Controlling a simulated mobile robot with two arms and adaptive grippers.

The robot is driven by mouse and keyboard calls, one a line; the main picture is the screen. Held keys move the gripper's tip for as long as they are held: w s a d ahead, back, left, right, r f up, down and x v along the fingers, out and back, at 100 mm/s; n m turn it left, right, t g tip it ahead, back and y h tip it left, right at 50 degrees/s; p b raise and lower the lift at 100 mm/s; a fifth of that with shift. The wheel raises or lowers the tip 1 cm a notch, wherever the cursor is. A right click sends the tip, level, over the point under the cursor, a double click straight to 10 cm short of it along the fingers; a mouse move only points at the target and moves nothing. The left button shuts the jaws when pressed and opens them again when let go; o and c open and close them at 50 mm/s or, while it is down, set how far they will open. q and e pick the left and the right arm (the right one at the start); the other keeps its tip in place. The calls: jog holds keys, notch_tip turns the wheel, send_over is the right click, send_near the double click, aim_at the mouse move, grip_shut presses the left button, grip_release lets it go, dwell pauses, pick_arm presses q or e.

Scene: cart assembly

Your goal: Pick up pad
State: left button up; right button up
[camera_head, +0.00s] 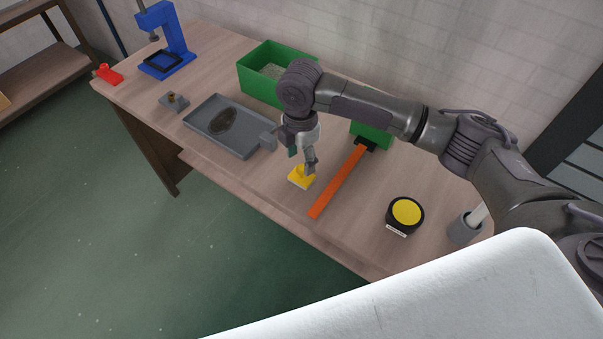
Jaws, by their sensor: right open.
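A small yellow piece with a pale lower edge, which looks like the pad (300,179), lies on the wooden workbench (255,195) near its front edge. My right gripper (302,161) reaches down from the arm on the right. It is open, its fingers pointing down just above and at the yellow piece. I cannot tell whether they touch it, and they hide part of its top. My left gripper is not in view.
An orange strip with a black end (337,184) lies just right of the yellow piece. A round black container with yellow top (407,212) stands farther right.

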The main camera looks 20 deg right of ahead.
aim_at(302, 167)
jog(key=shift+d+f+p, duration=0.1)
jog(key=shift+f+p, duration=0.2)
jog(key=shift+f, duration=0.45)
notch_tip(302, 167, down, 3)
jog(key=shift+w+d+r, duration=0.1)
jog(key=shift+r, duration=0.1)
jog(key=shift+f+p, duration=0.3)
jog(key=shift+f, duration=0.3)
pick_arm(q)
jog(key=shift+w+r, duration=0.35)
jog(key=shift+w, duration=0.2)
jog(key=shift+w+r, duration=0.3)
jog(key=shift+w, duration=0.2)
pick_arm(e)
grip_shut()
